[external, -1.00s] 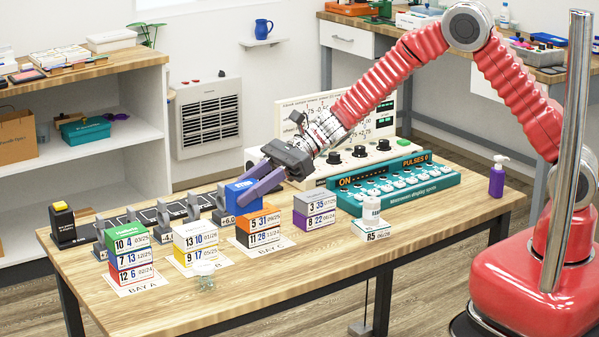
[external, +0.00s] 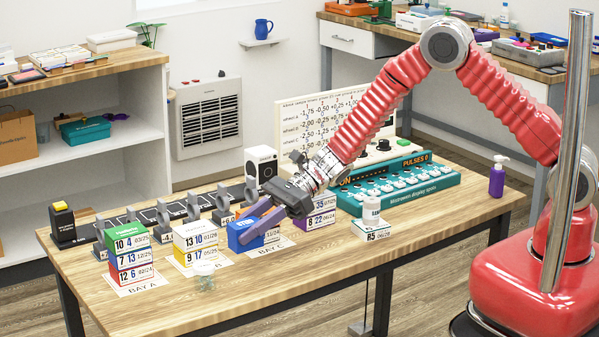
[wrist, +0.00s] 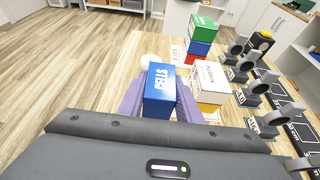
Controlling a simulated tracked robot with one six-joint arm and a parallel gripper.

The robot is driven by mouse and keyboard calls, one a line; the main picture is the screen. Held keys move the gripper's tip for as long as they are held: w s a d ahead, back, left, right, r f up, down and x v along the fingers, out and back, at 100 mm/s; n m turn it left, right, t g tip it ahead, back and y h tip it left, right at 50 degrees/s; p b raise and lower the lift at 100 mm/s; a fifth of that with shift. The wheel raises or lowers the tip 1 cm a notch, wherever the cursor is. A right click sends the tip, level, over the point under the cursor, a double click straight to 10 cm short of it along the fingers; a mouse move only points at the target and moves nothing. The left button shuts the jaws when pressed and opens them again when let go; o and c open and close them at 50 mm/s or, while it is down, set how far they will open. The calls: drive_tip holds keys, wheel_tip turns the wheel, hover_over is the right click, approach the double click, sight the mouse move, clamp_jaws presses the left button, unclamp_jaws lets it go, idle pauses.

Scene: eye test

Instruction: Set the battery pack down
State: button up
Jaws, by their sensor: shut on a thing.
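My gripper (external: 252,221), with purple fingers, is shut on a blue box (external: 245,237) with white letters. In the wrist view the box (wrist: 160,82) sits between the two fingers (wrist: 159,106). No other battery pack is plain to see; I cannot tell from the lettering what the box is.
BAY A's stack (external: 131,259) and the white-and-yellow stack (external: 195,245) stand to the left, with a small clear cup (external: 204,268).

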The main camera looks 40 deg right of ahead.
drive_tip(key=shift+f, duration=1)
drive_tip(key=shift+f, duration=1.85)
drive_tip(key=o, duration=1.1)
drive_tip(key=shift+f, duration=0.1)
drive_tip(key=v, duration=1.2)
